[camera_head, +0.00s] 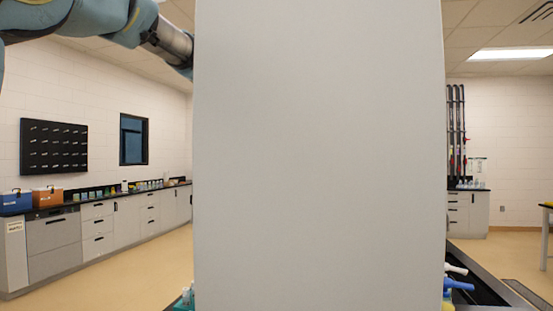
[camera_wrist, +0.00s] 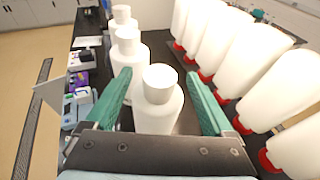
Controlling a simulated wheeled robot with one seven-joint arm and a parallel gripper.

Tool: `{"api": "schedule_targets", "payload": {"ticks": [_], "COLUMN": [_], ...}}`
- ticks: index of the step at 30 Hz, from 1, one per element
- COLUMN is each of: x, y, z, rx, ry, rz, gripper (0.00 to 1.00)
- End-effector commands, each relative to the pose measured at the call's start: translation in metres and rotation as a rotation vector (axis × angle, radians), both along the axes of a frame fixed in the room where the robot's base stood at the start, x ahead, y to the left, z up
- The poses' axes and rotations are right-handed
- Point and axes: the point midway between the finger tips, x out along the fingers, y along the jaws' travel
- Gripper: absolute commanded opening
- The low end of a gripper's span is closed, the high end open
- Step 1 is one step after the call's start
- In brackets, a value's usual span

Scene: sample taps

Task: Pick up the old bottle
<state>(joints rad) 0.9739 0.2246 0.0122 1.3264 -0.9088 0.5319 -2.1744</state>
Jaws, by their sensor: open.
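In the wrist view, my gripper (camera_wrist: 157,76) is open, with one green finger on each side of a white bottle (camera_wrist: 158,116) with a wide white cap. The bottle stands upright between the fingers, and its lower part is hidden by the gripper's body. I cannot tell whether the fingers touch it. Two similar white bottles, one nearer (camera_wrist: 129,58) and one farther (camera_wrist: 121,22), stand in line behind it. No mark shows which bottle is the old one. In the head view the gripper and these bottles are hidden.
Several large white containers with red lower ends (camera_wrist: 240,55) line the right side of the wrist view. Small boxes (camera_wrist: 82,80) lie on the dark bench at left. A tall grey panel (camera_head: 318,150) blocks the head view's middle. A blue tap (camera_head: 458,284) shows beside it.

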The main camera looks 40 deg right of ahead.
Motion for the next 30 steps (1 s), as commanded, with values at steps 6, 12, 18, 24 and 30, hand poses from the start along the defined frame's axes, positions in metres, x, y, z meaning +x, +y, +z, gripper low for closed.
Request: {"api": "schedule_targets", "payload": {"ticks": [6, 12, 18, 24, 30], "x": [0.0001, 0.0002, 0.0002, 0.0001, 0.0001], "y": [0.0006, 0.0008, 0.0009, 0.0009, 0.0009], "z": [-0.0001, -0.0001, -0.0001, -0.0001, 0.0000], "rx": [-0.001, 0.000, 0.000, 0.000, 0.000], "ry": [-0.001, -0.001, -0.001, -0.001, -0.001], "rz": [0.001, 0.001, 0.001, 0.001, 0.001], "gripper": [0.81, 0.58, 0.35, 0.13, 0.00]}}
